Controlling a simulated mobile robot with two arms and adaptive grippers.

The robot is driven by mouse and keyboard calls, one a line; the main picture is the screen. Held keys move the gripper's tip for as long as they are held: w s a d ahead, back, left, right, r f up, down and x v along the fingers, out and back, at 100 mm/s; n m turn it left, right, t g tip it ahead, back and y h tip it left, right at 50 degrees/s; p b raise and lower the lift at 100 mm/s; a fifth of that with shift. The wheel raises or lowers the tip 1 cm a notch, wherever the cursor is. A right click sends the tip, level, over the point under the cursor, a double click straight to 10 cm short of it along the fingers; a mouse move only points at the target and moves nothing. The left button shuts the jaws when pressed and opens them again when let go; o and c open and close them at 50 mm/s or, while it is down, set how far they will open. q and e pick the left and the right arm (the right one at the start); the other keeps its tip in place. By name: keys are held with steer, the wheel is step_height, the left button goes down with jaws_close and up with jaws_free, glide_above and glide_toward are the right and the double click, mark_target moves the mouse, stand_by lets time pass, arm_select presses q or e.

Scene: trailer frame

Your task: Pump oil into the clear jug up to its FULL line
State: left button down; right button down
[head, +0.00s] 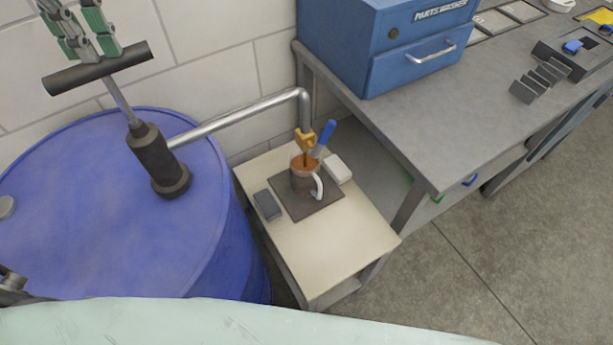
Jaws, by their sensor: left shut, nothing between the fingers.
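The clear jug (303,183) stands upright on a dark mat (318,207) on the small cream-topped stand, its pale handle toward the front right. Brown oil shows in it, but I cannot make out the FULL line or the exact level. The pump's brass nozzle (305,140) is right above the jug's mouth, and a thin dark streak shows below it. The hand pump (158,163) stands on the blue drum, with its dark T-handle (130,61) raised. My left gripper (90,52) is shut and empty at the T-handle, seemingly touching its top. My right gripper is out of view.
The blue drum (70,215) fills the left. On the cream stand (325,255) lie a dark grey block (267,205) and a white block (337,168); a blue-handled item (325,135) is behind the jug. A grey bench (420,130) with a blue parts washer (385,45) stands right.

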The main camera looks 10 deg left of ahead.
arm_select(q)
steer(key=shift+r+p, duration=1.9)
steer(key=shift+r, duration=0.55)
steer(key=shift+r+p, duration=2.05)
steer(key=shift+r, duration=0.45)
